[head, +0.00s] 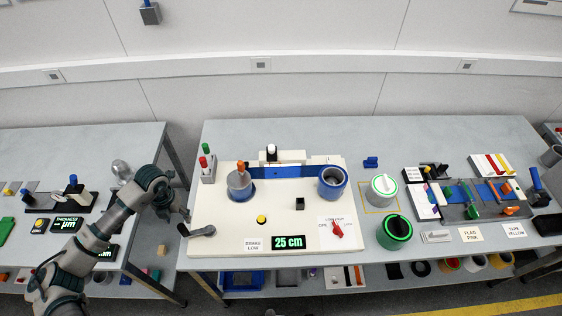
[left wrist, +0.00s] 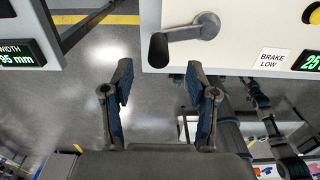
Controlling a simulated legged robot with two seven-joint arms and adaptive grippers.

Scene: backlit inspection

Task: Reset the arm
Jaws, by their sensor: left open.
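My left arm (head: 97,236) comes in from the lower left of the head view and is bent, with its upper part over the gap between the two benches. My left gripper (head: 184,212) is near the left edge of the white machine panel. In the left wrist view the left gripper (left wrist: 158,85) has its two fingers apart with only floor showing between them. It is open and empty. A black crank handle (head: 197,229) on the panel's front left corner lies close to it; the crank (left wrist: 183,38) also shows above the fingers in the left wrist view, apart from them. My right gripper is not in view.
Floor shows between the benches.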

